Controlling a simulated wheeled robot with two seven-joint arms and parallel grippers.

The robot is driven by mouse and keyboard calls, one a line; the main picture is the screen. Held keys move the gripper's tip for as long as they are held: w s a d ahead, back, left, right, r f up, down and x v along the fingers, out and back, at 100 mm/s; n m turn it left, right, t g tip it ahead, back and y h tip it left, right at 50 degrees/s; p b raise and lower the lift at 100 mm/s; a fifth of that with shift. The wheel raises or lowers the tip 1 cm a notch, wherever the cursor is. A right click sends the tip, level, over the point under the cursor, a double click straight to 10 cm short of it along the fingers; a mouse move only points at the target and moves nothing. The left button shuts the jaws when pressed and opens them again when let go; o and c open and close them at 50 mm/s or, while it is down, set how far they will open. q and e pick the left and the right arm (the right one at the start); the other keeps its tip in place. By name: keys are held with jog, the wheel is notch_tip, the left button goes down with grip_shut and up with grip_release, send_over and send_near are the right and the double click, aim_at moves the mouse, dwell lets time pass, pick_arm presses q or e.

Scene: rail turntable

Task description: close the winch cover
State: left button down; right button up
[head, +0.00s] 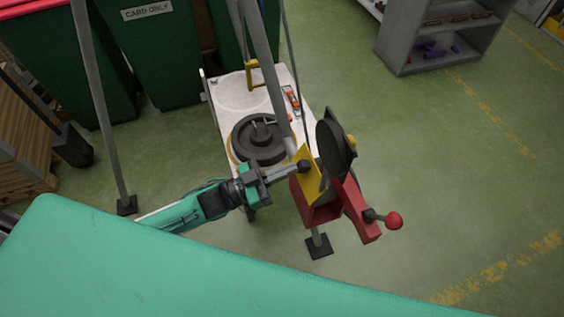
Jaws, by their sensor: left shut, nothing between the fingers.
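The winch is a red housing (350,208) with a dark round disc (334,146) at its top and a crank ending in a red ball knob (393,220). A yellow plate (311,186), which looks like the winch cover, stands raised and tilted at the housing's left side. A dark round knob (304,166) shows on it. The red box below looks open. My left gripper (297,168) is shut and empty, its tips at the dark knob; I cannot tell whether they touch. My right gripper is not in view.
A metal post (260,35) rises close behind the winch. A white cart (270,85) carries dark round weights (258,138) left of it. Green bins (150,60) stand at the back left and a grey shelf (430,45) at the back right. The floor at right is clear.

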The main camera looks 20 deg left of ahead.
aim_at(301, 164)
pick_arm(q)
jog(key=shift+w+d+r+g+y+p, duration=0.4)
jog(key=shift+d+y+p, duration=0.2)
jog(key=shift+p, duration=1.15)
jog(key=shift+w+d+r+g+y+p, duration=0.4)
jog(key=shift+y+p, duration=0.3)
jog(key=shift+p, duration=1.05)
jog(key=shift+w+d+f, duration=0.2)
jog(key=shift+w+d, duration=0.05)
jog(key=shift+d, duration=0.3)
jog(key=shift+w+d+f, duration=0.25)
jog(key=shift+w+d, duration=0.15)
jog(key=shift+d, duration=0.2)
jog(key=shift+w+d+f, duration=0.2)
jog(key=shift+w+d, duration=0.2)
jog(key=shift+d, duration=0.15)
jog(key=shift+r, duration=0.1)
